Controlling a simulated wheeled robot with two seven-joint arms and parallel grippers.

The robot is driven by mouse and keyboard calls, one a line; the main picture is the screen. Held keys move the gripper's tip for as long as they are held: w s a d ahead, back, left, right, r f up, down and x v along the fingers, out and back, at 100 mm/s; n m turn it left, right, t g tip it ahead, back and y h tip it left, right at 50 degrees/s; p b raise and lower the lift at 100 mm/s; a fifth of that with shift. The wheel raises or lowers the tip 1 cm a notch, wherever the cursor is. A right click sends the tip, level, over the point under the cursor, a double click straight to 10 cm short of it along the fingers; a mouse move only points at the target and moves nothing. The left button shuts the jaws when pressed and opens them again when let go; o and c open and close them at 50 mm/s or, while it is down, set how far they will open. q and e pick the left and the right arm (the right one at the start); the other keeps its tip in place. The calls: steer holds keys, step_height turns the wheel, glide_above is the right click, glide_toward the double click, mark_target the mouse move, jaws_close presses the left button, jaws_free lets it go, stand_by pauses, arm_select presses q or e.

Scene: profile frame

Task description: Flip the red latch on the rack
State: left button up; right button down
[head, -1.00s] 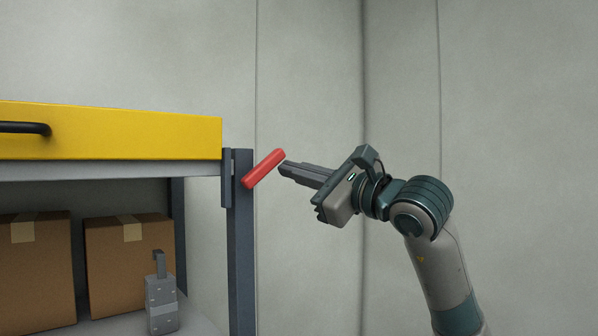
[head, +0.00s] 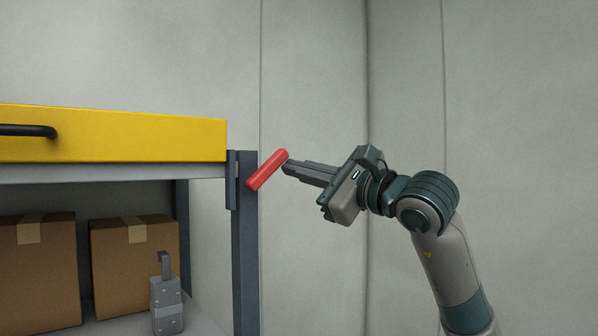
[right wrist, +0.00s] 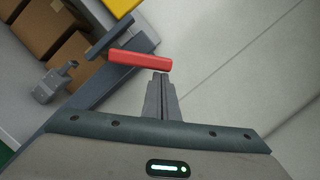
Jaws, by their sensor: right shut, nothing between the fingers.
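The red latch (head: 267,170) is a short bar at the top of the rack's dark post (head: 243,260). In the head view it slants from lower left at the post to upper right. My right gripper (head: 287,167) is shut and empty, with its fingertips right at the latch's right side near its upper end. In the right wrist view the latch (right wrist: 140,60) lies just beyond the fingertips (right wrist: 160,78), near its free end. I cannot tell whether they touch. My left gripper is not in view.
A yellow drawer (head: 120,135) with a black handle (head: 28,131) tops the rack. Below it, cardboard boxes (head: 135,265) and a grey metal object (head: 167,300) stand on a shelf. The wall behind is bare, and the space right of the post is free except for my arm.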

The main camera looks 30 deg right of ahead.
mark_target(286, 153)
steer(key=r+n+p, duration=0.1)
steer(key=n, duration=0.1)
steer(key=a+r+n, duration=0.1)
steer(key=n, duration=0.1)
steer(key=shift+s+r+g+y+p, duration=0.1)
steer(key=shift+r+g+y+p, duration=0.25)
steer(key=shift+r+g+y, duration=0.05)
steer(key=shift+s+a+r+n+g+p, duration=0.15)
steer(key=shift+a+r+n, duration=0.2)
steer(key=shift+a+n, duration=0.25)
steer(key=shift+w+a+r+n+g+p, duration=0.1)
steer(key=shift+a+r+n+g, duration=0.1)
steer(key=shift+a+r+n, duration=0.3)
steer(key=shift+s+a+r+n+g+p, duration=0.1)
steer(key=shift+a+r+n+g+p, duration=0.1)
steer(key=shift+a+n, duration=0.5)
steer(key=shift+d, duration=0.15)
